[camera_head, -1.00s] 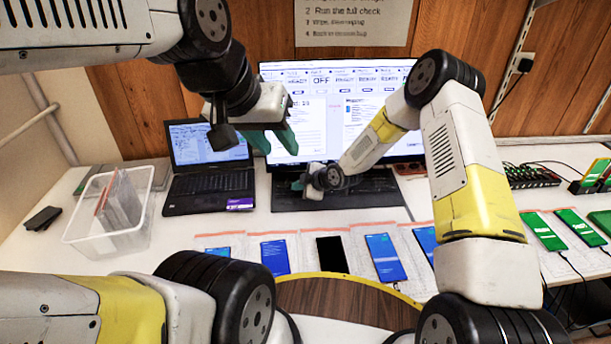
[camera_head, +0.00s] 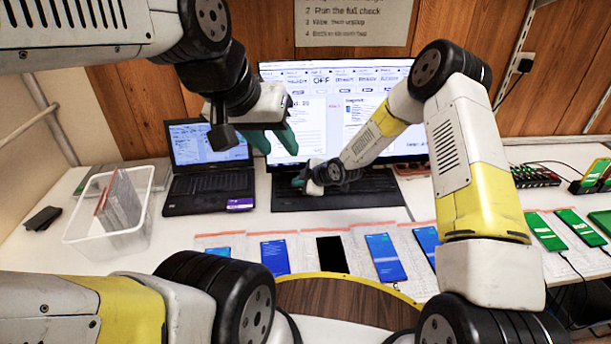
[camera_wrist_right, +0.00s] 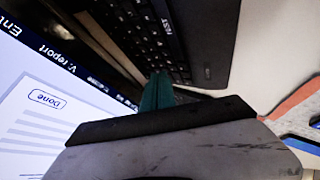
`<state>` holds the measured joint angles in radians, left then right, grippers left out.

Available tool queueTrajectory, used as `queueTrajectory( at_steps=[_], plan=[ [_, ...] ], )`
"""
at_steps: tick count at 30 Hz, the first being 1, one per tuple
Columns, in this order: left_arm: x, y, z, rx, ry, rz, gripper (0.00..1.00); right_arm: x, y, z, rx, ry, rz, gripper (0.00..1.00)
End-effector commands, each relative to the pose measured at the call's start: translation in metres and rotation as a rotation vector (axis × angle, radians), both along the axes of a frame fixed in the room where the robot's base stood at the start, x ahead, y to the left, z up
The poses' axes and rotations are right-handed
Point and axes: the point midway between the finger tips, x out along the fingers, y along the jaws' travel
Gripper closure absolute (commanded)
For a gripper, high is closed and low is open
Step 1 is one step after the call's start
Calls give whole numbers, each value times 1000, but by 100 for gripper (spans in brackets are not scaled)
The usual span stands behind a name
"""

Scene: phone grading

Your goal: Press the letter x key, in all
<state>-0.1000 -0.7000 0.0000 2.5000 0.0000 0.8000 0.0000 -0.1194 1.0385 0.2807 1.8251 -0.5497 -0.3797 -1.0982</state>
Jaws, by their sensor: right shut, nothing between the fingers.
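A black keyboard (camera_head: 375,188) lies on the white table in front of the large monitor (camera_head: 345,110). My right gripper (camera_head: 297,183) is shut and empty over the keyboard's left end. In the right wrist view its teal fingertips (camera_wrist_right: 157,92) are together beside the keys (camera_wrist_right: 135,30), close to the keyboard. I cannot tell whether they touch a key, and the letter x key cannot be made out. My left gripper (camera_head: 274,143) hangs in front of the monitor's left part, its two green fingers apart and empty.
An open laptop (camera_head: 207,190) stands left of the keyboard. A clear bin (camera_head: 80,238) with sleeves sits farther left. Several phones, including a black-screened one (camera_head: 332,254), lie along the front edge. Green-screened phones (camera_head: 547,232) lie at the right. My right forearm crosses above the table.

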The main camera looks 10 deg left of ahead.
Motion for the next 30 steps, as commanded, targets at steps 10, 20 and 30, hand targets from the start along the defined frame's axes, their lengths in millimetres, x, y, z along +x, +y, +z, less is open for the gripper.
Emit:
queueTrajectory(
  at_steps=[10, 20, 30],
  plan=[
    [0, 0, 0, 0, 0, 0, 64, -3, -1, 36, 1, -3, 1, 100],
    [0, 0, 0, 0, 0, 0, 64, -5, -1, 45, 0, -1, 1, 100],
    [0, 0, 0, 0, 0, 0, 64, -5, -1, 45, 0, -1, 1, 100]
  ],
)
